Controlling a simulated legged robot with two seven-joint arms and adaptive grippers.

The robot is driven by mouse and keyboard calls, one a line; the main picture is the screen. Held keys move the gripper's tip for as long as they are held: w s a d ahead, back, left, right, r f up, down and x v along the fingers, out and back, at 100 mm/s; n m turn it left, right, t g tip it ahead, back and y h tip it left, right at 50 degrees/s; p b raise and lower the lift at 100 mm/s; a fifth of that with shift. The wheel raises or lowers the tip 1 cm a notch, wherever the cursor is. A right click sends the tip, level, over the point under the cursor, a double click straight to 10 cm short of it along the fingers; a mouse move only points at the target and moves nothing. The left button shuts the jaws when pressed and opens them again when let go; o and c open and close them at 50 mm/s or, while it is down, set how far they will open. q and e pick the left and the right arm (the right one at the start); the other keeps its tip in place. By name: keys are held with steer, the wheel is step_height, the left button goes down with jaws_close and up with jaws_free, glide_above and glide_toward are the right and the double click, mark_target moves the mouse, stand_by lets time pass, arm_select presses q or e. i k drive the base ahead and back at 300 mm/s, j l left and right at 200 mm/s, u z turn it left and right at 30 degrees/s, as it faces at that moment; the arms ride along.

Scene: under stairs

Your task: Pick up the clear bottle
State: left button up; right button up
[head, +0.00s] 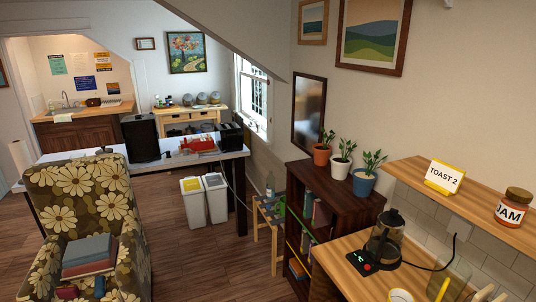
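A clear bottle (270,184) stands upright on a small wooden stool (265,207), between the white bins and the dark bookshelf. It looks small and pale, with a greenish tint. A green item (281,206) sits close beside it on the stool. Neither of my grippers shows in the head view, so I see nothing touching the bottle.
A dark bookshelf (342,199) with potted plants stands right of the stool. A wooden counter (345,282) with a coffee maker (384,240) is at the lower right. A floral armchair (85,212) is at left. Two bins (204,203) stand left of the stool. The middle floor is open.

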mark_target(270, 179)
steer(key=i+j+u, duration=0.3)
steer(key=i, duration=0.7)
steer(key=i+j+u, duration=0.1)
steer(key=i+u, duration=0.2)
steer(key=i, duration=0.7)
